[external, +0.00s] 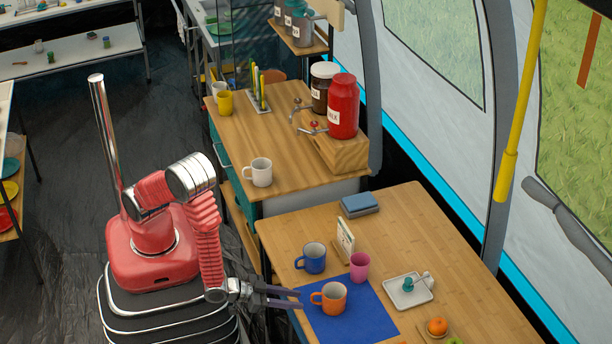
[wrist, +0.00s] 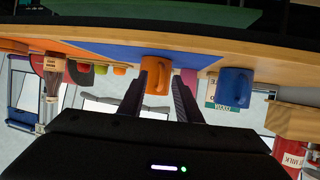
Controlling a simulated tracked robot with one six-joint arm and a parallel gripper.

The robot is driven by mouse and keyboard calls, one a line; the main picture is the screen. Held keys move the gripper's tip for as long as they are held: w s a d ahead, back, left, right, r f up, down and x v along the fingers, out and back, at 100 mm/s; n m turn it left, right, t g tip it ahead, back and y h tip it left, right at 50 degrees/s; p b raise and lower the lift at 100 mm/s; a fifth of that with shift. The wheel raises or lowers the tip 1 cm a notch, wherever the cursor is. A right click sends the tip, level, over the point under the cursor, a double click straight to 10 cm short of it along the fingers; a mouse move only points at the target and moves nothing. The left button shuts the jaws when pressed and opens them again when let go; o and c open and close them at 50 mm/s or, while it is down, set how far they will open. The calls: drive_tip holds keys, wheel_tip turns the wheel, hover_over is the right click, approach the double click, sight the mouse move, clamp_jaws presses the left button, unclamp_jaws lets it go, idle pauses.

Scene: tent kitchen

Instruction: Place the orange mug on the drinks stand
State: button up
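The orange mug (external: 329,299) stands upright on a blue mat (external: 372,318) on the near wooden table, its handle toward my gripper. My gripper (external: 299,298) is open and empty just left of the mug, at the table's edge. In the upside-down wrist view, the orange mug (wrist: 156,72) shows between my two fingers (wrist: 158,82), its handle facing the camera; I see no contact. A wooden stand (external: 338,152) carrying a red tapped jar (external: 343,105) and a dark tapped jar (external: 322,88) is on the counter behind; I take it as the drinks stand.
A blue mug (external: 314,257) and a pink cup (external: 359,266) stand close behind the orange mug. A card (external: 345,237), a white tray (external: 408,292) and blue books (external: 360,205) share the table. A white mug (external: 261,172) stands on the counter (external: 290,178), with clear surface to its right.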

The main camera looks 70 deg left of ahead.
drive_tip(key=shift+a+x, duration=0.2)
drive_tip(key=shift+x, duration=2.35)
drive_tip(key=shift+w+r, duration=0.15)
drive_tip(key=shift+r, duration=0.05)
drive_tip(key=shift+c, duration=0.3)
clamp_jaws()
